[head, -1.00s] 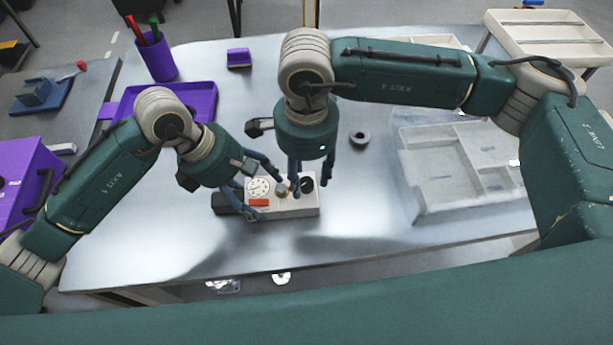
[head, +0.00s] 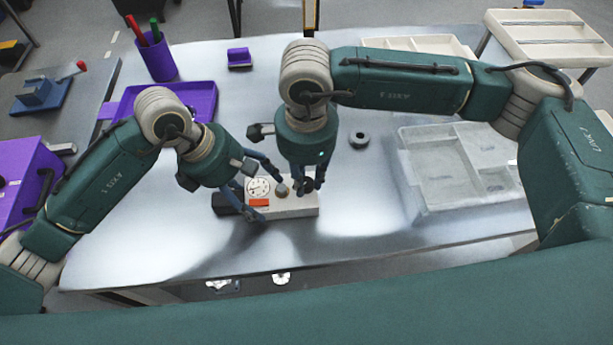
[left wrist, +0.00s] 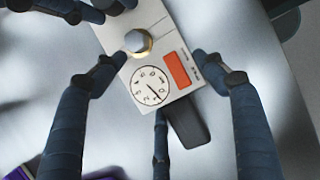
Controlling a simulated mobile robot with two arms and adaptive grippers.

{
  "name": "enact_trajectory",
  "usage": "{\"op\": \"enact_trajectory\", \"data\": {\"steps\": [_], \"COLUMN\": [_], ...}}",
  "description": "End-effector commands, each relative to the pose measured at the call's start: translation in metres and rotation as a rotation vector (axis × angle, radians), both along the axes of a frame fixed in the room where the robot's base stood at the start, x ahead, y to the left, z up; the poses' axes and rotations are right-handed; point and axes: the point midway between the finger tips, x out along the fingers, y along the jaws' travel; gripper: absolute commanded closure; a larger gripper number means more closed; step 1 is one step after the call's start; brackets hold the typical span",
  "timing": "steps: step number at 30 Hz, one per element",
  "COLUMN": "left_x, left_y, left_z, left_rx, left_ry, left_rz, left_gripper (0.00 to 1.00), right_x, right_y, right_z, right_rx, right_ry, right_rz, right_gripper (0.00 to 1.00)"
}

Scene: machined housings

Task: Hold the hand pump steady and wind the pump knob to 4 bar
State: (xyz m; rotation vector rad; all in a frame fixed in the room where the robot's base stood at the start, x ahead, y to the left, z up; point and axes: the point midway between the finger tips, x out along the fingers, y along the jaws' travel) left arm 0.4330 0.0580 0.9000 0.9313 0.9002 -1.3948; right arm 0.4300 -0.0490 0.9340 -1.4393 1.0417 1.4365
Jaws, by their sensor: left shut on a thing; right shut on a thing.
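The hand pump (head: 296,208) is a pale box lying on the metal table, with a round dial gauge, an orange-red label and a dark end piece. My left gripper (head: 264,190) is shut around its body near the gauge. In the left wrist view, the gauge (left wrist: 150,86) shows a needle pointing to the lower right; its number is too small to read. A metal knob (left wrist: 138,42) stands beside the gauge, clear of the fingers. My right gripper (head: 309,186) points down and is shut at the pump's right end, on the dark pump knob, which its fingers mostly hide.
A dark ring (head: 359,138) lies behind and right of the pump. A pale divided tray (head: 425,200) is at the right. A purple tray (head: 205,92), a purple pen cup (head: 160,64) and a purple block (head: 239,58) are behind. The table in front is clear.

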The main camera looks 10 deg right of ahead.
Motion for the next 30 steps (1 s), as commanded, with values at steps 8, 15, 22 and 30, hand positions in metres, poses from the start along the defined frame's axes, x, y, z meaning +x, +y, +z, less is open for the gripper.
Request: {"op": "enact_trajectory", "data": {"steps": [8, 15, 22, 30], "left_x": [-0.0014, -0.0011, -0.0008, -0.0005], "left_y": [0.0036, 0.0038, 0.004, 0.0043], "left_z": [-0.0058, -0.0059, -0.006, -0.006], "left_rx": [0.012, 0.013, 0.013, 0.014], "left_ry": [0.01, 0.009, 0.009, 0.009], "left_rz": [0.007, 0.008, 0.008, 0.009], "left_gripper": [0.7, 0.7, 0.7, 0.7], "right_x": [-0.0015, -0.0018, -0.0021, -0.0029], "right_y": [-0.0001, 0.0001, 0.0002, 0.0004], "right_z": [-0.0002, -0.0005, -0.0001, -0.0004], "right_rx": [-0.001, -0.001, 0.0, -0.002], "right_ry": [0.004, 0.005, 0.005, 0.006], "right_rz": [-0.142, -0.356, -0.575, -0.826], "right_gripper": [1.0, 1.0, 1.0, 1.0]}}
